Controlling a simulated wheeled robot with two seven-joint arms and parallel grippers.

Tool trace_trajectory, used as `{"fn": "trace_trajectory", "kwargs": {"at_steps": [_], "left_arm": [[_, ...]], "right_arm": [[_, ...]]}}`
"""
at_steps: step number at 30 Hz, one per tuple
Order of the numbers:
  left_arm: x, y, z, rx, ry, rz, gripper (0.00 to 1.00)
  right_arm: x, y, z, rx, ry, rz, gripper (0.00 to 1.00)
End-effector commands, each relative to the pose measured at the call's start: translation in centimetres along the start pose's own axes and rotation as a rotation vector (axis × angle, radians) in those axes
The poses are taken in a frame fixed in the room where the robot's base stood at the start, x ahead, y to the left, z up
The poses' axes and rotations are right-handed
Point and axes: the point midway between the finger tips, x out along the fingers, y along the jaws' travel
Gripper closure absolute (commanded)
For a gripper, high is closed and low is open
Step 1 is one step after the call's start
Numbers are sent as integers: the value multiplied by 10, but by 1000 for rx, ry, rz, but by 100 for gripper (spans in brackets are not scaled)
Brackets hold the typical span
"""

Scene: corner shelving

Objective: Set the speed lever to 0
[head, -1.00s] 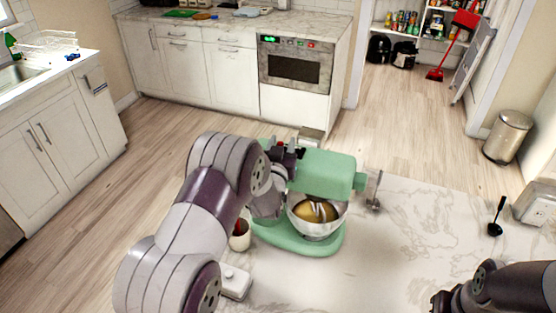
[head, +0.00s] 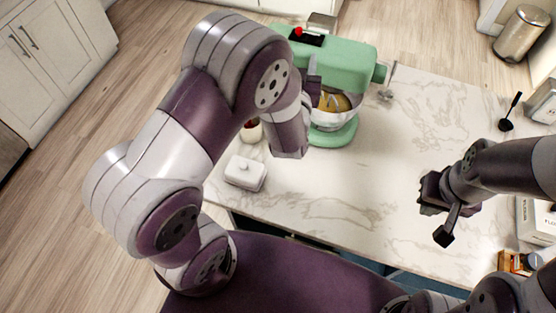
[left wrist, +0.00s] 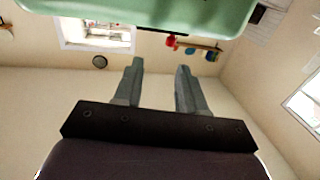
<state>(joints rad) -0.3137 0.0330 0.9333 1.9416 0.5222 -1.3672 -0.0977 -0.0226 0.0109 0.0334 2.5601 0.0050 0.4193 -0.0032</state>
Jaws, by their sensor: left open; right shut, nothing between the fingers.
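The green stand mixer (head: 345,65) stands on the marble counter with its metal bowl (head: 335,108) under the head. The speed lever's red knob (head: 298,31) shows at the black panel on the mixer head's left part. In the left wrist view a small red knob (left wrist: 172,43) shows at the green body's edge, beyond the fingertips. My left gripper (head: 312,62) is beside the mixer head, mostly hidden by my arm; its open, empty fingers show in the left wrist view (left wrist: 158,62). My right gripper (head: 446,232) is shut and empty over the right counter.
A white lidded butter dish (head: 245,173) sits left of my left wrist. The middle of the counter is clear.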

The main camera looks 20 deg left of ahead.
Motion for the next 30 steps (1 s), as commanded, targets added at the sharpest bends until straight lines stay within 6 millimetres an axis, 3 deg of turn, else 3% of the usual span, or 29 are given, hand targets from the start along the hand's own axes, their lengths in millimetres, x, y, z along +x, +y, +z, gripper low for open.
{"fn": "trace_trajectory", "kwargs": {"at_steps": [1, 5, 11, 16, 22, 30], "left_arm": [[-14, 1, 4, 0, 0, 4, 60], [-16, 6, 35, -4, -171, 37, 60], [-39, 20, 82, 13, -462, 123, 60], [-74, 24, 112, 44, -748, 196, 60], [-125, 11, 125, 100, -1066, 249, 60], [-170, -15, 117, 163, -1311, 259, 60]], "right_arm": [[7, 0, 1, 0, 0, 0, 100], [2, 0, 0, 0, 1, 0, 100], [2, 0, 0, 0, 0, 0, 100], [3, 0, 0, 0, 0, 0, 100], [3, 0, 0, 0, 0, 0, 100], [4, 0, 0, 0, 0, 0, 100]]}}
